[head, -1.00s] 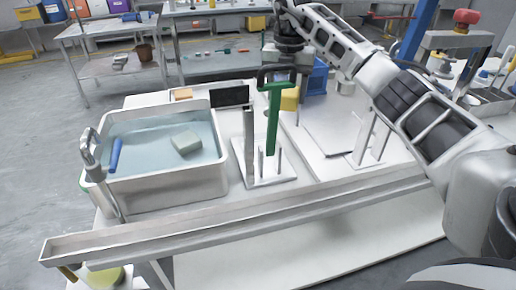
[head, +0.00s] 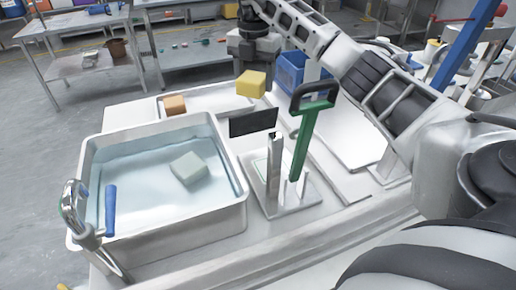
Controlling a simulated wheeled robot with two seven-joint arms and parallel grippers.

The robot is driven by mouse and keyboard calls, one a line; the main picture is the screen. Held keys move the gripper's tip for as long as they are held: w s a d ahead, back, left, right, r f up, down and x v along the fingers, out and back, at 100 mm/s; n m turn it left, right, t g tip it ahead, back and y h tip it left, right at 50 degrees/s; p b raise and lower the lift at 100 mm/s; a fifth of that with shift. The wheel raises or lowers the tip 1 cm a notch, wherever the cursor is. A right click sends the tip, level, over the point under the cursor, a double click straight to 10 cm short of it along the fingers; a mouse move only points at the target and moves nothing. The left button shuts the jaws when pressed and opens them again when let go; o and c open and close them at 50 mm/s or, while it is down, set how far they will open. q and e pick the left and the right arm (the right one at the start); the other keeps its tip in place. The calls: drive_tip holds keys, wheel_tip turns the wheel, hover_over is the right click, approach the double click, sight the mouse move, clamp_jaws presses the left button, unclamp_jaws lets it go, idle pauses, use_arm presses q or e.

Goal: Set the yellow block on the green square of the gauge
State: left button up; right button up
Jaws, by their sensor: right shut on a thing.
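The yellow block (head: 250,85) is directly below the dark head of my right gripper (head: 251,69), which comes down from the upper right and is shut on it. The block is in front of the far bench edge and appears above and behind a black panel (head: 253,122). The panel stands on a metal post over a pale base plate with pins (head: 285,195). A green upright bar with a dark loop handle (head: 303,135) is beside it. My left gripper is not in view.
A metal basin (head: 165,245) of water holds a pale block (head: 188,168). An orange-brown block (head: 174,105) lies behind the basin. A blue crate (head: 290,72) is behind the green bar.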

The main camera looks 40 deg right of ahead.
drive_tip(key=shift+s+a+f, duration=0.1)
drive_tip(key=s+a+f+m+p, duration=0.1)
drive_tip(key=s+a+m, duration=0.1)
drive_tip(key=s+m, duration=0.3)
drive_tip(key=s+a+f+m+p, duration=0.2)
drive_tip(key=s+m, duration=0.2)
drive_tip(key=s, duration=0.4)
wheel_tip(320, 180, down, 5)
drive_tip(key=shift+s+a+r+b, duration=0.1)
drive_tip(key=shift+s+a+b, duration=0.05)
drive_tip(key=shift+b, duration=0.15)
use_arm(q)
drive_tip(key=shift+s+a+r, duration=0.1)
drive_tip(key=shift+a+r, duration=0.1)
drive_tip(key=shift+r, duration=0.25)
use_arm(e)
drive_tip(key=shift+f, duration=2.4)
drive_tip(key=shift+f, duration=0.1)
drive_tip(key=o, duration=1.1)
